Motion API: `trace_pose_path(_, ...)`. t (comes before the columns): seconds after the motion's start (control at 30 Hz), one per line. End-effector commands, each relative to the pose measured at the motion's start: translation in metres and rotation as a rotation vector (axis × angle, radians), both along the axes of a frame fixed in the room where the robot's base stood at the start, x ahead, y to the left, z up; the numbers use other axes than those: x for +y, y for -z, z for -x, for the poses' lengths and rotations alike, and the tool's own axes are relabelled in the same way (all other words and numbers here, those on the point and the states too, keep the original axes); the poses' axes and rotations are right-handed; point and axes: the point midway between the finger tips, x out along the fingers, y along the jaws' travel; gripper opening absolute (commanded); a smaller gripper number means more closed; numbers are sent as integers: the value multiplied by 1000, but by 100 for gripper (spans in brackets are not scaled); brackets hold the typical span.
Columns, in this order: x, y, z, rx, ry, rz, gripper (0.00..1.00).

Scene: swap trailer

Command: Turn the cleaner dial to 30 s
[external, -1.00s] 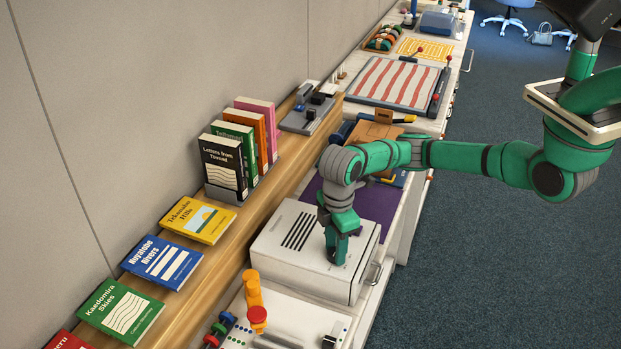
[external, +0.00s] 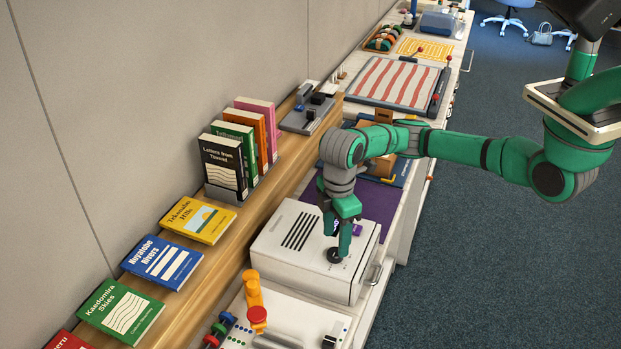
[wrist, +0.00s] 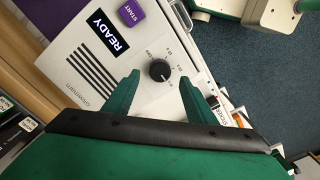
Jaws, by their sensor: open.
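The cleaner (external: 290,263) is a white box with black slots. In the wrist view its top (wrist: 85,42) has a black display (wrist: 103,34) reading READY and a purple START button (wrist: 130,12). The cleaner dial (external: 334,255), a round black knob, shows clearly in the wrist view (wrist: 160,70). Small marks surround it; its pointer seems to face lower right, but I cannot read the setting. My gripper (external: 337,246) is open above the dial. In the wrist view its green fingers (wrist: 160,79) stand on either side of the dial, apparently clear of it.
An orange lever (external: 253,290) stands on the panel in front of the cleaner. A purple mat (external: 375,205) lies behind it. Books line the wooden shelf (external: 225,235) on the left. The floor at right is clear.

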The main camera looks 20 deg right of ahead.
Motion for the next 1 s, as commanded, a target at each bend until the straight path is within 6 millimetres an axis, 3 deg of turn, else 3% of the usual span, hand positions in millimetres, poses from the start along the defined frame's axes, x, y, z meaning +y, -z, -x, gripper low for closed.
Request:
trace_pose_path(0.2, 0, -40, 0, -4, -1, -1, 51)
trace_pose_path(0.4, 0, -61, 0, -2, 1, -1, 51)
trace_pose_path(1.0, 0, -66, 0, 0, 0, 0, 51)
